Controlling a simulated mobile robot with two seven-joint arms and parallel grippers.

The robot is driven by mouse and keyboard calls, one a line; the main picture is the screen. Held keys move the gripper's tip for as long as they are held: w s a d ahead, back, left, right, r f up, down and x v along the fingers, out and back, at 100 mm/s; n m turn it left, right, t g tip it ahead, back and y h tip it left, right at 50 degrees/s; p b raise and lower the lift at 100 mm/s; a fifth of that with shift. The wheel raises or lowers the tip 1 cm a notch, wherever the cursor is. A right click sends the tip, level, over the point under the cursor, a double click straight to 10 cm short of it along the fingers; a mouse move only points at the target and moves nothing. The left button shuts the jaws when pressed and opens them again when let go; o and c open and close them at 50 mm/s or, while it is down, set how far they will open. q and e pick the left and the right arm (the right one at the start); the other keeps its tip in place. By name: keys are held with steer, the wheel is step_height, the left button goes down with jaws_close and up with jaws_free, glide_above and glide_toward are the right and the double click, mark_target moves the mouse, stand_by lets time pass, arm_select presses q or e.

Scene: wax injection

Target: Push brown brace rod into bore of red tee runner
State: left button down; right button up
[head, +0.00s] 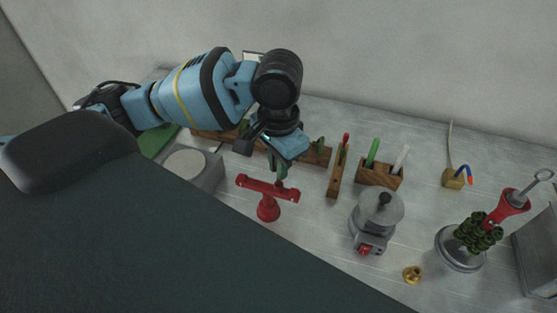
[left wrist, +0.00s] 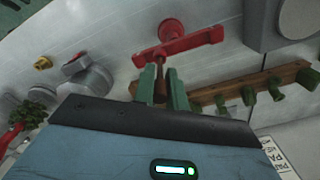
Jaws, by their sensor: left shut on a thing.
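The red tee runner (head: 268,208) stands on the grey bench with its crossbar on top; in the left wrist view its crossbar (left wrist: 192,42) lies just beyond my fingertips. My left gripper (head: 279,178) reaches down over the right part of the crossbar. Its green fingers (left wrist: 161,88) are shut on the brown brace rod (left wrist: 160,86), a thin dark piece between them. The rod's far end meets the red crossbar in the left wrist view. I cannot tell whether it is inside the bore, and the fingers mostly hide the rod in the head view. My right gripper is not in view.
A wooden rack (left wrist: 235,91) with green pieces lies behind the runner. A narrow wooden block (head: 336,174), a pen holder (head: 379,177) and a grey pot (head: 377,218) stand to the right. A grey box (head: 205,176) is left. Bench near the runner's front is clear.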

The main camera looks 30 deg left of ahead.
arm_select(q)
steer(key=shift+f, duration=0.55)
steer(key=c, duration=1.3)
jaws_free()
steer(key=shift+c, duration=0.2)
step_height(320, 180, up, 8)
steer(key=shift+f, duration=0.1)
steer(key=shift+f, duration=0.1)
